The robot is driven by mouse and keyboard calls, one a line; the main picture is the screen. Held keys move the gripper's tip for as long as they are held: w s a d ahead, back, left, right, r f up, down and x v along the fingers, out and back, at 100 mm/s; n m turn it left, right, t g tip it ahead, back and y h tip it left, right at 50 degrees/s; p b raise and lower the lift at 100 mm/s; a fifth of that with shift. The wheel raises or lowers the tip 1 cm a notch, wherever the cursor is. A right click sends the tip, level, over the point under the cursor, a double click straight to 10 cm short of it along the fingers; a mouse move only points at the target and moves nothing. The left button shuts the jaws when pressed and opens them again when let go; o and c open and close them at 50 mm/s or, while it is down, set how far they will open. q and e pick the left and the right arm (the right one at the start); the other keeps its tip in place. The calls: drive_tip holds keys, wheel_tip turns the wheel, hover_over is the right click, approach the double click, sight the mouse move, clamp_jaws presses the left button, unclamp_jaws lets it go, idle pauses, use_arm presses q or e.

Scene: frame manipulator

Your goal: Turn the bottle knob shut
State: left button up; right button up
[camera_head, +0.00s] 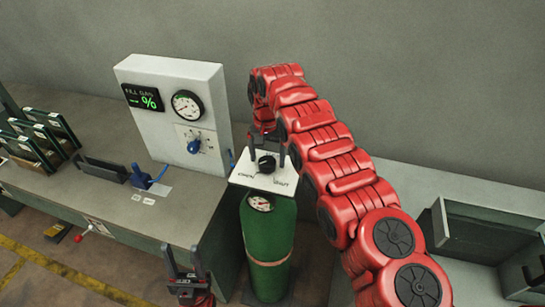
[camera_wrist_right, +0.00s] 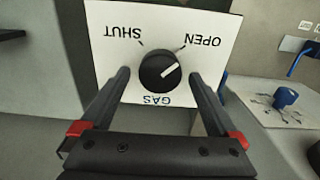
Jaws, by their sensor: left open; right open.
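The green gas bottle (camera_head: 268,245) stands upright beside the bench, with a white plate (camera_head: 240,172) above it. The black bottle knob (camera_head: 266,164) sits on this plate. In the right wrist view the knob (camera_wrist_right: 160,71) is amid upside-down labels SHUT, OPEN and GAS; its white mark points to the upper right, on the OPEN side. My right gripper (camera_head: 267,148) is open at the plate, its fingers on either side of the knob with gaps visible in the wrist view. My left gripper (camera_head: 186,262) is open and empty, low in front of the bench.
A white panel (camera_head: 150,85) with a fill display, a gauge (camera_head: 187,106) and a blue knob (camera_head: 194,147) stands on the bench left of the bottle. A blue device (camera_head: 142,178) and green racks (camera_head: 40,135) are further left. Grey-green bins (camera_head: 480,230) are at right.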

drive_tip(key=shift+f, duration=0.35)
drive_tip(key=shift+s, duration=0.15)
drive_tip(key=shift+c, duration=0.2)
